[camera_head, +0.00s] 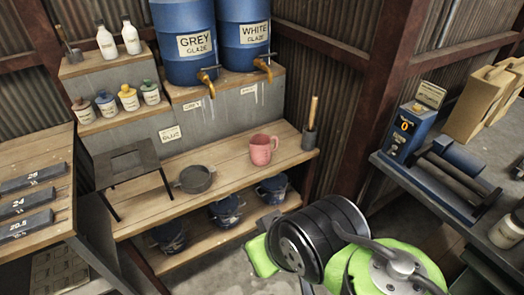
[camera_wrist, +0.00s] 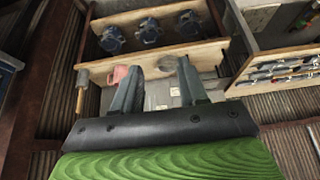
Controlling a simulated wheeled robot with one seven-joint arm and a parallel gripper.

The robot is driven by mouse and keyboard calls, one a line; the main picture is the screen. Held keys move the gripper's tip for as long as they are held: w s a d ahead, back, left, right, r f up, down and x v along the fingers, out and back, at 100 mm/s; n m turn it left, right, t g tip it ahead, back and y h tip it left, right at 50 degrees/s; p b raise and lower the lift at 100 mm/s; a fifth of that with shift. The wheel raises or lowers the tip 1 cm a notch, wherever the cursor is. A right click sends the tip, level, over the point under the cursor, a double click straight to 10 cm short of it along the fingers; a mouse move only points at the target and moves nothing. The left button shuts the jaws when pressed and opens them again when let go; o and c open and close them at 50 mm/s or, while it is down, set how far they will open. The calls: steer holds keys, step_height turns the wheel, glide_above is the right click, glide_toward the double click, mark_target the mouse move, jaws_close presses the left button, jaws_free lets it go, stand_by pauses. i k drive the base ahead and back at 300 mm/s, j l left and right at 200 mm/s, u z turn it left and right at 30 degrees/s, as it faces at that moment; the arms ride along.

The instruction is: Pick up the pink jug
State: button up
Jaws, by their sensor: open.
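The pink jug (camera_head: 260,151) stands upright on the wooden bench shelf, right of its middle, with its handle toward the right. It also shows in the wrist view (camera_wrist: 120,73), small and partly hidden behind the left finger. My gripper (camera_wrist: 158,67) is open and empty, its two grey fingers apart. It is well short of the jug, and the jug lies at the left finger rather than between the fingers. In the head view my arm fills the lower right and the fingers do not show.
A dark round pan (camera_head: 195,180) and a black stand (camera_head: 128,168) are left of the jug. A wooden-handled tool in a holder (camera_head: 309,138) stands at its right. Blue glaze barrels (camera_head: 186,45) with taps stand above and behind. Several blue buckets (camera_head: 226,211) sit below. A side table (camera_head: 440,210) is at the right.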

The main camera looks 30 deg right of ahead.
mark_target(260, 143)
steer(key=i+l, duration=0.15)
steer(key=i, duration=0.35)
steer(key=i+l, duration=0.2)
steer(key=i, duration=0.3)
steer(key=i+l, duration=0.15)
steer(key=i, duration=0.35)
steer(key=l+z, duration=0.05)
